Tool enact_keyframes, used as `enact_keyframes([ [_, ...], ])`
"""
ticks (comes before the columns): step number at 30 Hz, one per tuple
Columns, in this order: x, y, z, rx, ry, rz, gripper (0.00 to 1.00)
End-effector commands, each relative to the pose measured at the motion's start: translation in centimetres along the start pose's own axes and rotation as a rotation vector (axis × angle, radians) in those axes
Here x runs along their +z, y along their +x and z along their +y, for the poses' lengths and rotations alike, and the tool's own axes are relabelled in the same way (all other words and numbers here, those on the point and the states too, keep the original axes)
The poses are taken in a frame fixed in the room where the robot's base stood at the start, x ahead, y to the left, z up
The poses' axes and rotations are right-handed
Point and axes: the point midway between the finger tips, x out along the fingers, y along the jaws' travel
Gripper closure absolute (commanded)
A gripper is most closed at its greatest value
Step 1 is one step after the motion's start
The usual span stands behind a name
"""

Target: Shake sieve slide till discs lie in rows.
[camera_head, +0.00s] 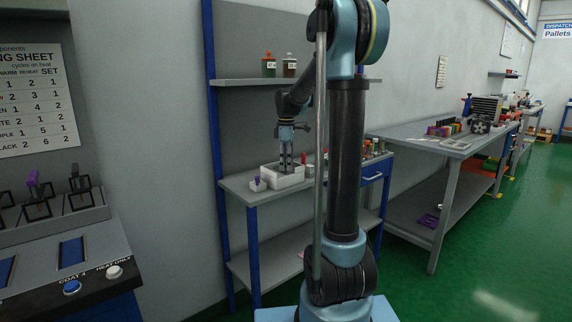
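My gripper (286,168) points down over a white tray (292,182) on the grey bench (238,184) against the wall. Its fingers look close together and reach down to or into the tray; whether they touch or hold anything is too small to tell. I cannot make out a sieve slide or discs in this view. The inside of the tray is hidden by its walls and the gripper.
A control panel (70,255) is at lower left. Green floor (480,260) lies open at right.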

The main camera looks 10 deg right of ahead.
Motion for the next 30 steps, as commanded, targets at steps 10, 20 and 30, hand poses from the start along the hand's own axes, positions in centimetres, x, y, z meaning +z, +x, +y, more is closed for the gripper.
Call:
enact_keyframes([
  [10,0.0,0.0,0.0,0.000,0.000,0.000,1.00],
  [20,-1.1,-0.1,-1.0,0.001,-0.003,0.001,1.00],
  [30,-2.0,-0.1,-1.8,0.001,-0.001,0.001,1.00],
])
